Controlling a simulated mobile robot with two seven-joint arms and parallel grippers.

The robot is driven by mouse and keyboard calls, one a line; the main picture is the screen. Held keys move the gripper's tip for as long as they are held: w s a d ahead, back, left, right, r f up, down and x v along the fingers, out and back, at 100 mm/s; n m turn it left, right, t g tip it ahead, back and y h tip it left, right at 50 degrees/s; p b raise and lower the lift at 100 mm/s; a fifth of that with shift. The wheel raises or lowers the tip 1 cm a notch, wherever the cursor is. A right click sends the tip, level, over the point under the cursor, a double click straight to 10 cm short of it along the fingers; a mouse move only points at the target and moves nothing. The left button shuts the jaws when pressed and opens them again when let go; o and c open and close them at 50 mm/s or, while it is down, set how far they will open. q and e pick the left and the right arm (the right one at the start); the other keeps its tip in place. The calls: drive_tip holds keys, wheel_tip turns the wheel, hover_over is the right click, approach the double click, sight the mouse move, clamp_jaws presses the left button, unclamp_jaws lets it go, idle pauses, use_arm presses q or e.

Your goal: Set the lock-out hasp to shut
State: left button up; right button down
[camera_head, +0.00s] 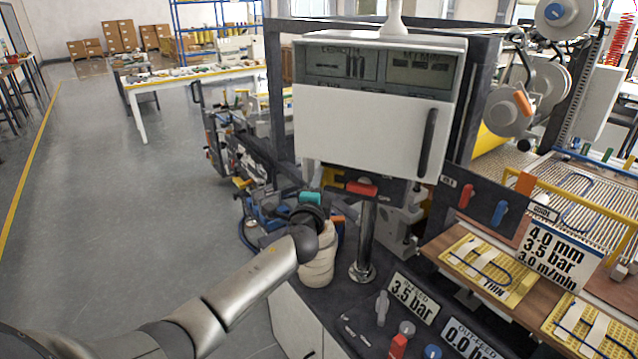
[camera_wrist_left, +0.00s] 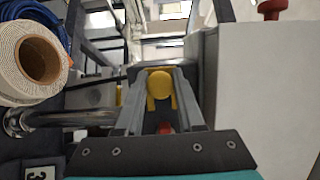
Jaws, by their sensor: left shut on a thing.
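A yellow piece with a rounded head, which I take for the lock-out hasp (camera_wrist_left: 159,86), sits between the fingertips in the left wrist view. My left gripper (camera_wrist_left: 160,92) is shut on it. In the head view my left arm reaches up to the display box's lower left, and the teal-banded wrist (camera_head: 312,198) shows there, with the fingers mostly hidden. Some yellow (camera_head: 328,177) shows beside it under the box. I cannot tell whether the hasp stands open or shut. My right gripper is in neither view.
The white display box (camera_head: 360,130) hangs close above the left gripper. A red handle (camera_head: 361,187) is under it. A metal post (camera_head: 363,240) and a cream roll (camera_head: 318,262) stand close by on the dark bench. The floor at left is clear.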

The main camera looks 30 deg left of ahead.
use_arm(q)
clamp_jaws()
drive_tip(key=shift+f, duration=0.1)
idle(0.8)
